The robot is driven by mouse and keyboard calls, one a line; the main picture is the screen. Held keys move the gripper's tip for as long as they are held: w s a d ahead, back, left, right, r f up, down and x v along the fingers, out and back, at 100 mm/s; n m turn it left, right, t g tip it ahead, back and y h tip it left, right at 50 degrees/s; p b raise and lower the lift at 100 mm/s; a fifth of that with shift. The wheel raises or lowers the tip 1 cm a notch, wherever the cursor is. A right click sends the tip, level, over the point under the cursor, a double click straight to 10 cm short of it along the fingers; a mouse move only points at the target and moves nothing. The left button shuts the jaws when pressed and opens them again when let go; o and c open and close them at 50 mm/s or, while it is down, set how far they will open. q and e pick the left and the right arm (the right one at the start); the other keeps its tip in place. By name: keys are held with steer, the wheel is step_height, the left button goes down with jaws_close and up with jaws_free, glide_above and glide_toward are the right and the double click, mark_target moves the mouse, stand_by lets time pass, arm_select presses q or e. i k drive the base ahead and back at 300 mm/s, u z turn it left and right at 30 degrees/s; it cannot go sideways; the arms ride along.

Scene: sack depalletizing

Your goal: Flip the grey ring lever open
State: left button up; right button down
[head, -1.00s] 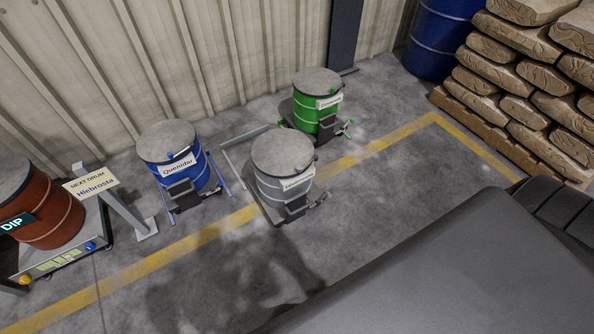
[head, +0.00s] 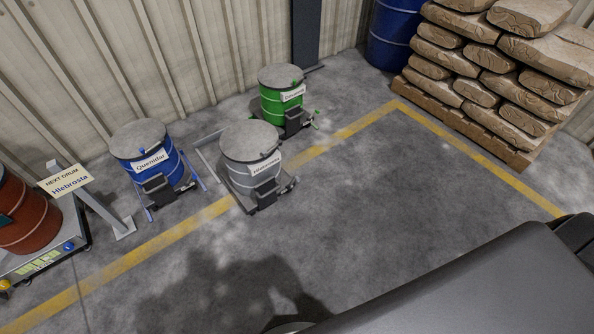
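The grey drum (head: 251,158) stands upright on a dark wheeled dolly in the middle of the head view, with a grey lid and a white label. A dark latch box (head: 265,192) sits on its front low side. A grey ring lever cannot be made out clearly at this size. Neither gripper is in view. A large dark grey surface, likely part of my own body, fills the lower right.
A blue drum (head: 148,160) labelled Quendar and a green drum (head: 283,95) flank the grey one. A sign (head: 66,182) reads "NEXT DRUM Hlebrosta". A red drum (head: 25,215) stands at left. Stacked sacks (head: 500,65) stand at upper right. The floor right of the drums is clear.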

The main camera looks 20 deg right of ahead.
mark_target(272, 147)
steer(key=z, duration=0.35)
steer(key=k, duration=0.8)
steer(key=u, duration=0.25)
steer(key=i, duration=0.5)
steer(key=u, duration=1.1)
steer(key=i, duration=1.45)
steer(key=z, duration=1.2)
steer(key=i, duration=0.5)
steer(key=z, duration=0.55)
